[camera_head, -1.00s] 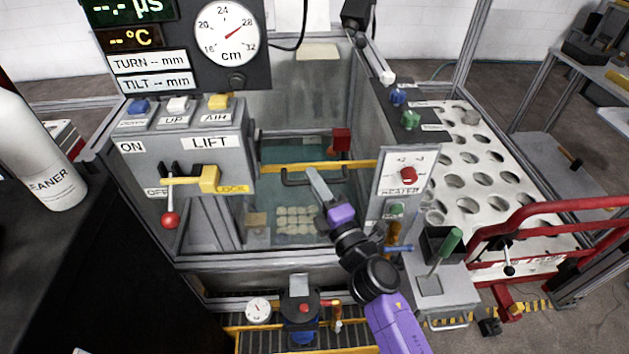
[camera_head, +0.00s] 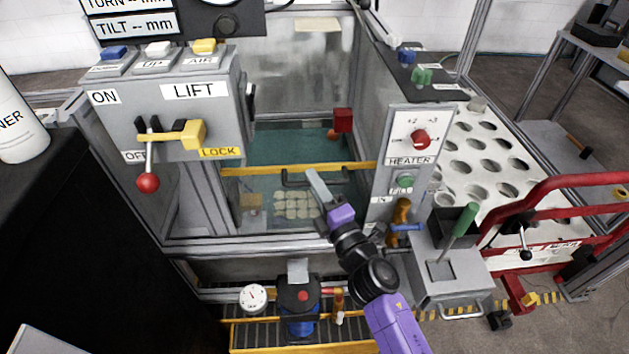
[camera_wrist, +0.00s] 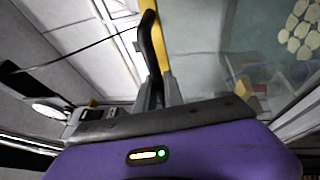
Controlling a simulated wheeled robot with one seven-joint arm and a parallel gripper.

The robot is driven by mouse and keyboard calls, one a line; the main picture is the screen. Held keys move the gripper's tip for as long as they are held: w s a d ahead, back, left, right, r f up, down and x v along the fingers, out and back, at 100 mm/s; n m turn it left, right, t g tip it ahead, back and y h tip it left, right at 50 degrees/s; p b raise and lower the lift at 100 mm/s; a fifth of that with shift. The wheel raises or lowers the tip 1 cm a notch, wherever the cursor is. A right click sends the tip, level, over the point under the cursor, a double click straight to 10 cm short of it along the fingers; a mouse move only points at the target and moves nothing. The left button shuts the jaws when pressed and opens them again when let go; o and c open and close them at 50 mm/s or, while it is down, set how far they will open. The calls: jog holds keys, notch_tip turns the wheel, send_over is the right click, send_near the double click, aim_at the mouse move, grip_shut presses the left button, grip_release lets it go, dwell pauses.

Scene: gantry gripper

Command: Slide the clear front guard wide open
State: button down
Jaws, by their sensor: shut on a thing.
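The clear front guard is a transparent pane with a yellow top rail (camera_head: 245,171) and a dark bar handle (camera_head: 293,184). It spans the tank front between the LIFT panel and the HEATER panel. The rail sits below the LOCK label's height. My gripper (camera_head: 314,176) is shut on the handle. In the wrist view the black handle (camera_wrist: 151,42) runs up from between my fingers (camera_wrist: 158,95), beside the yellow rail (camera_wrist: 166,65). The pane's lower edge is hard to make out.
The LIFT panel (camera_head: 190,110) with its red-knobbed lever stands left. The HEATER panel (camera_head: 408,155) and a grey box with a green-handled lever (camera_head: 455,235) are close right of my arm. A gauge (camera_head: 254,298) and blue-bodied fitting (camera_head: 299,310) sit below.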

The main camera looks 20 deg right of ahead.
jog(key=b, duration=2)
send_near(306, 222)
jog(key=x, duration=0.4)
jog(key=shift+w, duration=0.4)
jog(key=shift+p, duration=0.3)
jog(key=c, duration=1.5)
grip_release()
jog(key=shift+o, duration=0.2)
jog(key=v, duration=0.7)
jog(key=shift+s, duration=0.45)
